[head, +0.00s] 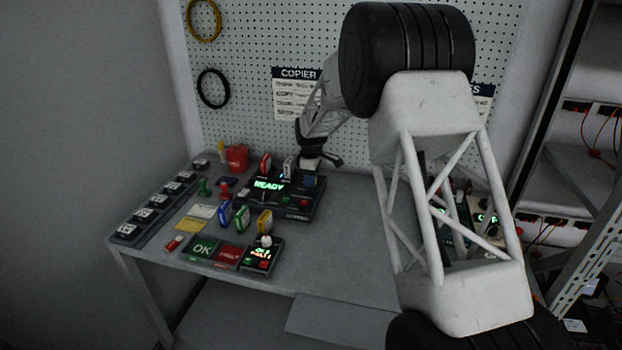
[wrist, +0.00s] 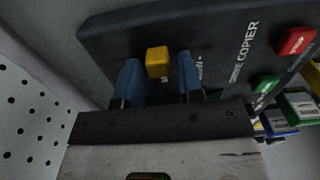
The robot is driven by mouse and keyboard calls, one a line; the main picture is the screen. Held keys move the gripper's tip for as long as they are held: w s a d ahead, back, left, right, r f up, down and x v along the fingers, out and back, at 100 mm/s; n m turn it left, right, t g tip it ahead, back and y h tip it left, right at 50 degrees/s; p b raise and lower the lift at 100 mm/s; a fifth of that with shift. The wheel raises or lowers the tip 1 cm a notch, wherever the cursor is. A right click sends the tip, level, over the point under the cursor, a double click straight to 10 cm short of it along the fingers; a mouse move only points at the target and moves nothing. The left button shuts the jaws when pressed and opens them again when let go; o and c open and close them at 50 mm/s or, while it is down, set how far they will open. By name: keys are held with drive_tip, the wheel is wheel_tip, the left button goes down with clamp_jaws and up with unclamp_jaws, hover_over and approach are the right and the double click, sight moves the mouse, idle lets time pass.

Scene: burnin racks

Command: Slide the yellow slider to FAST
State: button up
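The yellow slider (wrist: 157,62) is a small knob on the dark face of the copier box (wrist: 115,40). My gripper (wrist: 160,78) is open, with one blue fingertip on each side of the slider and a visible gap on both sides. White lettering beside the right finger is partly hidden, and I cannot read FAST. In the head view my gripper (head: 318,160) is over the back right part of the copier box (head: 303,214), whose display glows READY. I cannot make out the slider there.
A red button (wrist: 296,41) and a green button (wrist: 265,83) are on the copier's face. In the head view, coloured modules, a red cup (head: 237,157) and a tester (head: 262,257) crowd the table's left half. A pegboard (head: 250,60) stands close behind.

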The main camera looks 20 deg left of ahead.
clamp_jaws()
drive_tip(key=shift+w, duration=2.2)
drive_tip(key=shift+o, duration=1.5)
unclamp_jaws()
drive_tip(key=shift+r, duration=0.1)
wheel_tip(320, 180, up, 8)
